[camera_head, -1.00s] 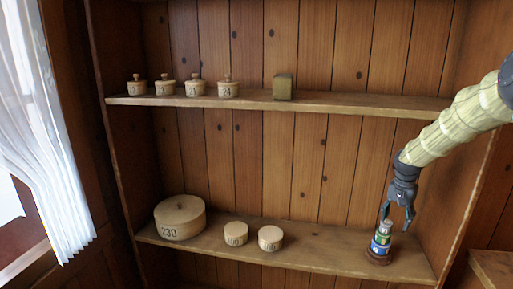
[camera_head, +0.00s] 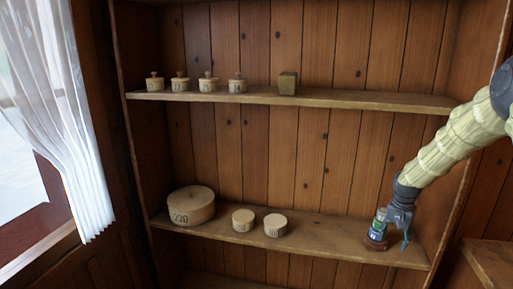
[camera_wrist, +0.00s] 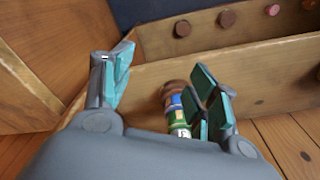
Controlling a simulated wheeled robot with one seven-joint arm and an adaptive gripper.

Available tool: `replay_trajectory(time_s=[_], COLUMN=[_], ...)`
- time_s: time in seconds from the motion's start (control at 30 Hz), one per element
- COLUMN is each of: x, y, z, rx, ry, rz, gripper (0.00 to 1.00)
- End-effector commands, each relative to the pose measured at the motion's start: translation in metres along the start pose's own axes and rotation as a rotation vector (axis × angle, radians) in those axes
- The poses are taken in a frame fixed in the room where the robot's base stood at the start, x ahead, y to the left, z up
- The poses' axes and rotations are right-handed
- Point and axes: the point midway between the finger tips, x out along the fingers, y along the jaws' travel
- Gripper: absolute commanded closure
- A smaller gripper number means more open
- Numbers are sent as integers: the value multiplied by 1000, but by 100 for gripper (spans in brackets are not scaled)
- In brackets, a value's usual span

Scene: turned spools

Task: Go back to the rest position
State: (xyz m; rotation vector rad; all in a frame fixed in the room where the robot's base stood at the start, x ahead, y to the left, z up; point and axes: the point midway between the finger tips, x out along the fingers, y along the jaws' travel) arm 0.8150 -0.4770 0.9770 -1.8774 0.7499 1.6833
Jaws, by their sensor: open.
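A small stack of turned spools (camera_head: 379,226), with green and blue bands, stands upright on a dark round base at the right end of the lower shelf (camera_head: 330,241). My gripper (camera_head: 398,237) is open just right of the stack and partly overlaps it in the head view. In the wrist view the stack (camera_wrist: 178,112) shows between the spread teal-padded fingers, close to the right finger. Whether that finger touches it, I cannot tell. The fingers hold nothing that I can see.
A large round box (camera_head: 191,207) and two small round boxes, one of them here (camera_head: 275,225), stand on the lower shelf. Several lidded pots (camera_head: 208,82) and a greenish block (camera_head: 288,83) stand on the upper shelf. The middle of the lower shelf is clear.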

Motion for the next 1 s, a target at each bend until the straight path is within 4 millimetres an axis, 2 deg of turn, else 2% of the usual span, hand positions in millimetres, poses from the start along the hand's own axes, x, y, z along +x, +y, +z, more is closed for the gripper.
replay_trajectory(time_s=[0.23, 0.37, 0.5, 0.57, 0.7, 0.9, 1.0], x=[57, 101, 152, 172, 213, 253, 265], y=[-10, -13, -7, -3, 13, 51, 75], z=[50, 95, 158, 186, 255, 356, 409], rx=[-82, -149, -230, -265, -343, -453, -510], ry=[-19, -34, -51, -57, -72, -91, -101], rz=[-12, -23, -37, -42, -53, -59, -59], gripper=[41, 41, 41, 41, 41, 41, 41])
